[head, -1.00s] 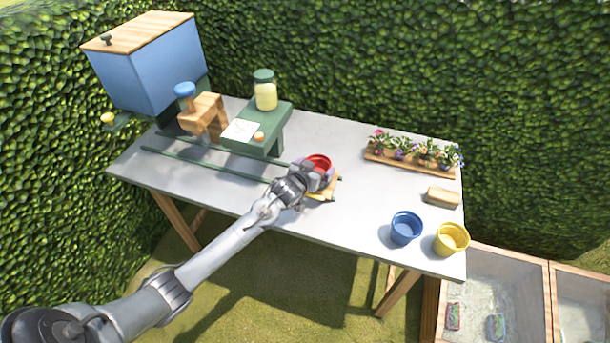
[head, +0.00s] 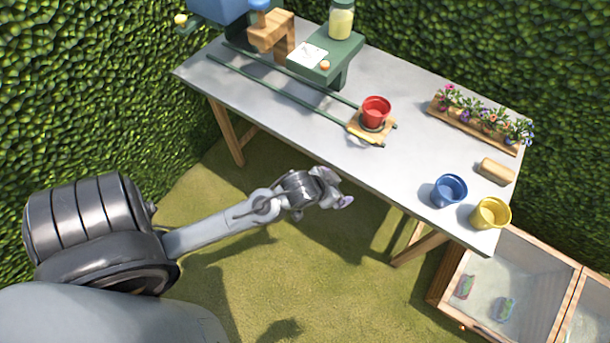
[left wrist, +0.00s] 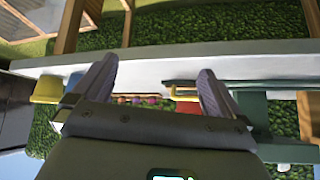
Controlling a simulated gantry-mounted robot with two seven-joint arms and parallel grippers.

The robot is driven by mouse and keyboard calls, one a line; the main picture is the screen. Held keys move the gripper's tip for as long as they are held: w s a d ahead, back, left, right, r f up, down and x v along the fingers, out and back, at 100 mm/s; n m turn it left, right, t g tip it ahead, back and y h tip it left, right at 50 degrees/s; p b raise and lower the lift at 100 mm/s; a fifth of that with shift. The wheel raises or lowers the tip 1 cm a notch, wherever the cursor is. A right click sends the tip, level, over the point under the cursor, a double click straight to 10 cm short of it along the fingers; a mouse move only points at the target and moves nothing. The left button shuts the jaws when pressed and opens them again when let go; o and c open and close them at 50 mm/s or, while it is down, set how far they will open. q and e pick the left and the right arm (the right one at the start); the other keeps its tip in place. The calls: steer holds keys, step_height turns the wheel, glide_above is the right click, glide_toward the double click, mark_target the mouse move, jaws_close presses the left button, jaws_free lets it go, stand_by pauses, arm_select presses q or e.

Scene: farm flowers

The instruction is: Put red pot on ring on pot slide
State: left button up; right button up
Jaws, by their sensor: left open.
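My left gripper (head: 345,190) is open and empty, off the table's front edge and well apart from the pot. In the left wrist view my two fingers (left wrist: 157,88) are spread with nothing between them. A bit of red (left wrist: 188,107) shows near the right finger there. My right gripper is in neither view.
A blue pot (head: 448,191) and a yellow pot (head: 490,214) stand at the table's right end, near a tan block (head: 496,170). A flower tray (head: 470,126) lies behind. The table's front middle (head: 300,125) is clear.

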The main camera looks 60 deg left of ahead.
arm_select(q)
steer(key=s+d+m+g+h, duration=0.1)
steer(key=s+d+g, duration=0.3)
steer(key=s, duration=1)
steer(key=shift+s+d+r+m, duration=0.25)
steer(key=shift+d+m, duration=0.35)
steer(key=shift+d, duration=0.5)
step_height(320, 180, up, 33)
steer(key=p, duration=3.3)
steer(key=shift+f, duration=0.15)
